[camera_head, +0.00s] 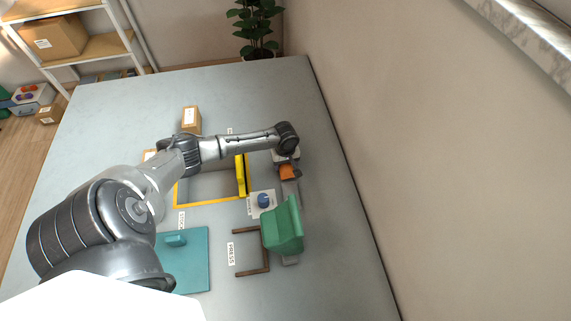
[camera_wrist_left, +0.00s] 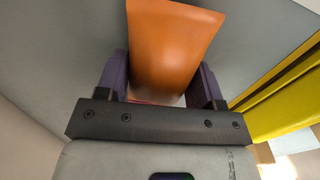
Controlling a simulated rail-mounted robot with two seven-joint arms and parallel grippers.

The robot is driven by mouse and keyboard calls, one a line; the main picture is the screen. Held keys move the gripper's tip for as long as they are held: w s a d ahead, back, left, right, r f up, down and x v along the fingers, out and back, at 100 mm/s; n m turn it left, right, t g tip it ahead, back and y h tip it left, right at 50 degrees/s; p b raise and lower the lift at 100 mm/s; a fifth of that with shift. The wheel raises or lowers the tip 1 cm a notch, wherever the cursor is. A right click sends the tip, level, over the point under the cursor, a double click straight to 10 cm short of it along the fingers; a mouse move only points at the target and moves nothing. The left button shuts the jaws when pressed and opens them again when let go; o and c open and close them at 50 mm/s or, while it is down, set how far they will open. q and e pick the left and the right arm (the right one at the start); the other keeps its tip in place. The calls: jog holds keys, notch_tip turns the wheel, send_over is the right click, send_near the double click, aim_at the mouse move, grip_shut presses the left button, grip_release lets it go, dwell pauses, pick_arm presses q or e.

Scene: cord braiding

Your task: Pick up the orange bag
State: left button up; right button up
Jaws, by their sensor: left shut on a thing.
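The orange bag (camera_wrist_left: 172,45) fills the space between the two dark purple fingers of my left gripper (camera_wrist_left: 165,85) in the left wrist view. The gripper is shut on it. In the head view the orange bag (camera_head: 288,172) is a small patch just below the left gripper (camera_head: 286,160), at the end of my left arm. The gripper and wrist hide part of the bag there. I cannot tell whether the bag touches the grey surface under it. My right gripper is not in view.
A yellow panel (camera_head: 241,175) stands close left of the gripper. A green block-like thing (camera_head: 284,228), a blue knob (camera_head: 263,200) on a white plate and a brown frame (camera_head: 250,271) lie nearer. A teal board (camera_head: 195,262) and a cardboard box (camera_head: 191,119) are further left. The wall bounds the table's right.

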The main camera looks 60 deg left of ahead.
pick_arm(q)
notch_tip(320, 180, up, 5)
jog(key=p, duration=0.2)
jog(key=shift+f+p, duration=0.1)
jog(key=shift+p, duration=0.2)
jog(key=w+d+r+p, duration=0.1)
jog(key=w+d+r, duration=0.1)
jog(key=d, duration=0.3)
jog(key=w+d+r+p, duration=0.2)
jog(key=d+r, duration=0.2)
jog(key=d, duration=0.1)
jog(key=shift+w+d, duration=0.4)
